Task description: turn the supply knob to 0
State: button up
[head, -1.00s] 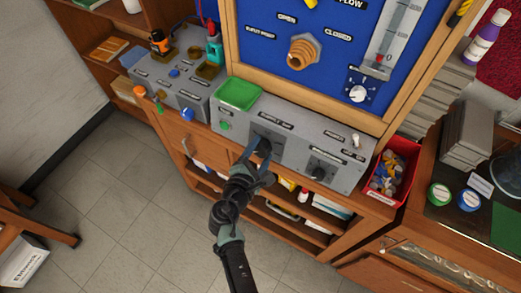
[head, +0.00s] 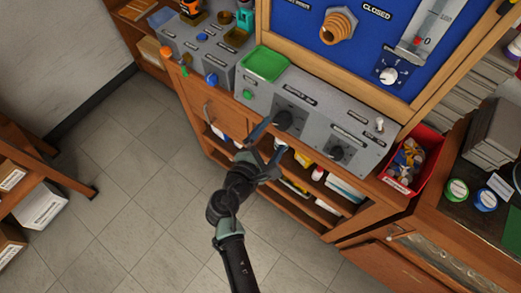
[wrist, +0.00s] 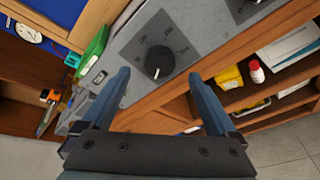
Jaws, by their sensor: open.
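A grey control box (head: 310,122) with two black knobs stands on the bench below the blue panel. The left black knob (head: 284,119) sits on a dark dial plate. The right black knob (head: 337,153) is similar. Their labels are too small to read, so I cannot tell which is the supply knob. My gripper (head: 275,138) is open and empty, in front of and slightly below the left knob. In the wrist view that knob (wrist: 158,62) shows between and beyond the fingertips, apart from them, with a pale pointer mark at its lower edge.
A green tray (head: 264,65) and green button (head: 248,94) are at the box's left end, a toggle switch (head: 379,122) at its right. A red bin (head: 413,160) stands to the right. Open shelves lie below. The tiled floor (head: 130,190) is clear.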

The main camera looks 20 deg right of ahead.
jog(key=v, duration=0.6)
jog(key=shift+s+a, duration=0.25)
jog(key=shift+a, duration=0.05)
jog(key=shift+r, duration=0.15)
